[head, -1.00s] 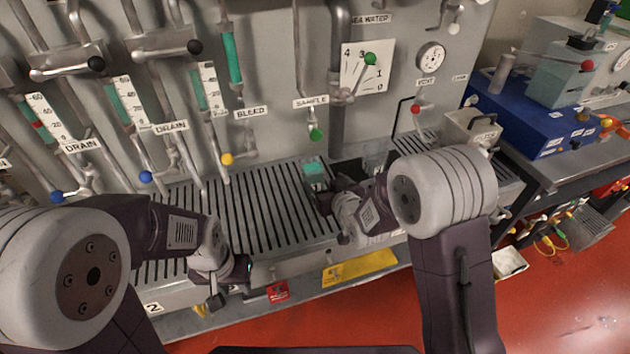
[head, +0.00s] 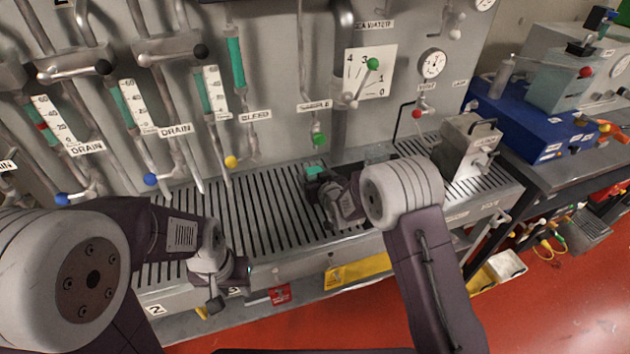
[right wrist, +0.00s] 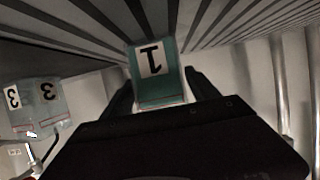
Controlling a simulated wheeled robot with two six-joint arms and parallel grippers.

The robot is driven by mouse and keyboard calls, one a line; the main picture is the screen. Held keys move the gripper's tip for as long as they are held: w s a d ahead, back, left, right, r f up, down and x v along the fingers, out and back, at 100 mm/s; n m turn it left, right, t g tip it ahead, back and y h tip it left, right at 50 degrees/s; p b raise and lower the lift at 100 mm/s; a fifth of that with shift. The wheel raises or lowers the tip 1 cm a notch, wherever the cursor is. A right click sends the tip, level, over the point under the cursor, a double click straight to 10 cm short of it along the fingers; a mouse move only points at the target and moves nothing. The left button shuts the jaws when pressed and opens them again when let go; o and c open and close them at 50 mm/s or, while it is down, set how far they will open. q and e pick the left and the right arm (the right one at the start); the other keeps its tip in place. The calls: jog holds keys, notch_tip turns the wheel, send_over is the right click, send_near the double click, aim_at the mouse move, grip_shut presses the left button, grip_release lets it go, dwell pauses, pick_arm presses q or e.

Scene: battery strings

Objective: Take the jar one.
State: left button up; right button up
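Jar one is a teal jar with a black "1" on a white label; in the right wrist view the jar (right wrist: 160,90) shows its label upside down. My right gripper (right wrist: 158,85) has one finger on each side of it. I cannot tell whether the fingers press on it. In the head view the teal top of the jar (head: 315,170) shows just beyond my right gripper (head: 315,190), over the slatted grating. The jar's lower part is hidden there. My left gripper (head: 215,300) hangs near the bench's front edge; its fingers are too unclear to judge.
A jar labelled "3" (right wrist: 35,95) stands to the left in the right wrist view. The slatted grating (head: 265,210) is largely bare left of my right gripper. A green-knobbed sample valve (head: 319,140) hangs above the jar. A metal box with a handle (head: 466,145) stands at the right.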

grip_shut()
jog(key=shift+r, duration=0.15)
jog(key=shift+r, duration=0.3)
jog(key=r, duration=0.2)
jog(key=d+r, duration=0.1)
jog(key=r, duration=0.1)
jog(key=s+d+r, duration=0.1)
jog(key=d+r, duration=0.2)
jog(key=d, duration=0.2)
jog(key=s+d+r+p, duration=0.1)
jog(key=d+r, duration=0.2)
jog(key=d, duration=0.2)
jog(key=shift+d, duration=0.25)
